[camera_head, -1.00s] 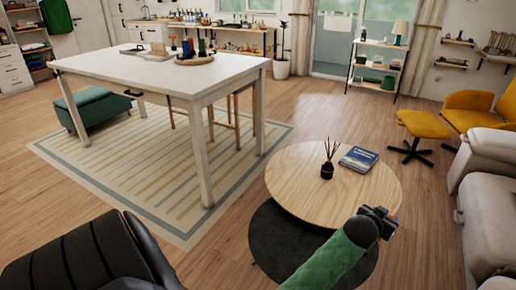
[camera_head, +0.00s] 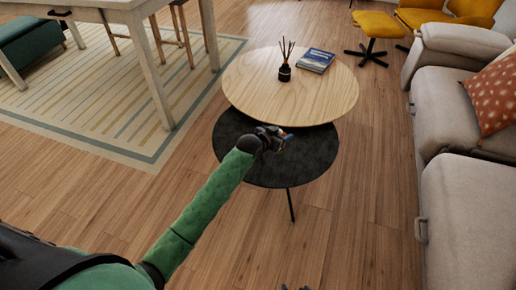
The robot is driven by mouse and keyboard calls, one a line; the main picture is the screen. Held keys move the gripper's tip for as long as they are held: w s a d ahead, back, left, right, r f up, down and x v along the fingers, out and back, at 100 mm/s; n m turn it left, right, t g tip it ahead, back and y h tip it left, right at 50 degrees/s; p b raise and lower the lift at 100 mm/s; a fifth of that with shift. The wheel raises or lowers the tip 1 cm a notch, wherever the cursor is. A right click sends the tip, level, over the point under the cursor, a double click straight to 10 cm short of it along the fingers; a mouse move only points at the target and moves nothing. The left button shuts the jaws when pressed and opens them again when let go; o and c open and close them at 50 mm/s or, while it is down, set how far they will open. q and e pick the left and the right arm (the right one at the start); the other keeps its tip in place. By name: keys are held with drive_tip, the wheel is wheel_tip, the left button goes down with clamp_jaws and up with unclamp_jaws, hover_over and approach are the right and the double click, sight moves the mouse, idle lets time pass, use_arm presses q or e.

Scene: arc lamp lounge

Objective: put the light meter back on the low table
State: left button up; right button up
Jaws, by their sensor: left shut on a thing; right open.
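The low table has a round pale wood top (camera_head: 290,105) and a lower round dark tier (camera_head: 230,125). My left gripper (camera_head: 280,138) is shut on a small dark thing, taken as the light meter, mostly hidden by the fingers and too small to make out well. In the picture, it overlaps the dark tier, just in front of the wood top's near edge. Its height above the tier is hard to tell. My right gripper (camera_head: 295,288) shows only its tips at the bottom edge, open.
On the wood top stand a dark reed diffuser (camera_head: 285,73) and a blue book (camera_head: 316,61), both toward the back. The front of the top is bare. A grey sofa (camera_head: 455,190) stands right, a yellow footstool (camera_head: 377,24) behind, a tall white table (camera_head: 120,5) upper left.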

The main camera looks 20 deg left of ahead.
use_arm(q)
drive_tip(key=shift+w+a+f+b, duration=0.2)
drive_tip(key=shift+w+a+f, duration=0.4)
drive_tip(key=shift+a+f, duration=1.05)
drive_tip(key=shift+w+a+f+b, duration=0.2)
drive_tip(key=shift+w+a+f, duration=0.35)
drive_tip(key=shift+a+f, duration=1.05)
drive_tip(key=shift+w+a+f+b, duration=0.2)
drive_tip(key=shift+w+a+f, duration=0.4)
drive_tip(key=shift+a+f, duration=1.05)
drive_tip(key=shift+d+f, duration=0.1)
drive_tip(key=shift+d, duration=0.05)
drive_tip(key=shift+f, duration=0.1)
drive_tip(key=o, duration=1.1)
drive_tip(key=shift+c, duration=0.2)
drive_tip(key=v, duration=1.2)
drive_tip(key=shift+p, duration=0.35)
